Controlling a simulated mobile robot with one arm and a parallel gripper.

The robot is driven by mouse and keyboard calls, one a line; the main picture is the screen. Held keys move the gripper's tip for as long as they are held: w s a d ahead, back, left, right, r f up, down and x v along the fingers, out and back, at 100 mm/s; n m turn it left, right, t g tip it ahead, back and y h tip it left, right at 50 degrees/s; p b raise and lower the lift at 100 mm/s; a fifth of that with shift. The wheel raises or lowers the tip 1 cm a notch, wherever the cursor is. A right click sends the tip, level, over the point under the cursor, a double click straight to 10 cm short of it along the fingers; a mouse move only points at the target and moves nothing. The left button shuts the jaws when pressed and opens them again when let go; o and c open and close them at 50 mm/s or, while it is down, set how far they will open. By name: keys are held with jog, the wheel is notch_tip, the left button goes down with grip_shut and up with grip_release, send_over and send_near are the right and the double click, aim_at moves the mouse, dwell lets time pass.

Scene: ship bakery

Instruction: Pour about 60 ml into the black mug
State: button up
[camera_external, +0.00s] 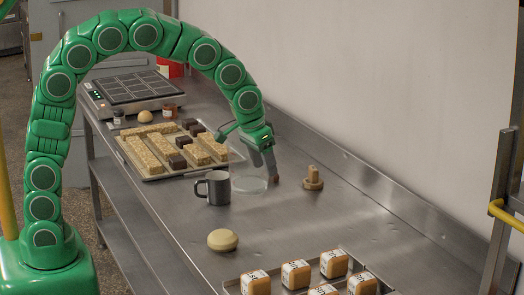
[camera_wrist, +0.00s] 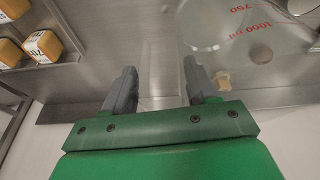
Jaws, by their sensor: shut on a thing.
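The black mug (camera_external: 213,188) stands upright on the steel counter, its handle to the left. A clear jug (camera_external: 250,184) is just right of it, a small gap apart, and looks upright. In the wrist view the clear jug (camera_wrist: 212,38) shows red marks reading 750 and 1000 ml. My gripper (camera_external: 270,172) is at the jug's right side, shut on a clear part of it that looks like the handle. The gripper also shows at the bottom of the wrist view (camera_wrist: 158,88). I cannot make out the liquid level or the mug's inside.
A tray (camera_external: 152,177) of pale bars and dark cakes lies behind the mug. A scale (camera_external: 133,92) is farther back. A wooden peg (camera_external: 313,180) stands right of the gripper. A cream disc (camera_external: 223,240) and several labelled blocks (camera_external: 295,274) are in front.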

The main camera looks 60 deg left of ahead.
notch_tip(320, 180, down, 9)
jog(key=shift+w+a, duration=0.25)
jog(key=shift+w, duration=0.2)
jog(key=shift+a+r, duration=0.1)
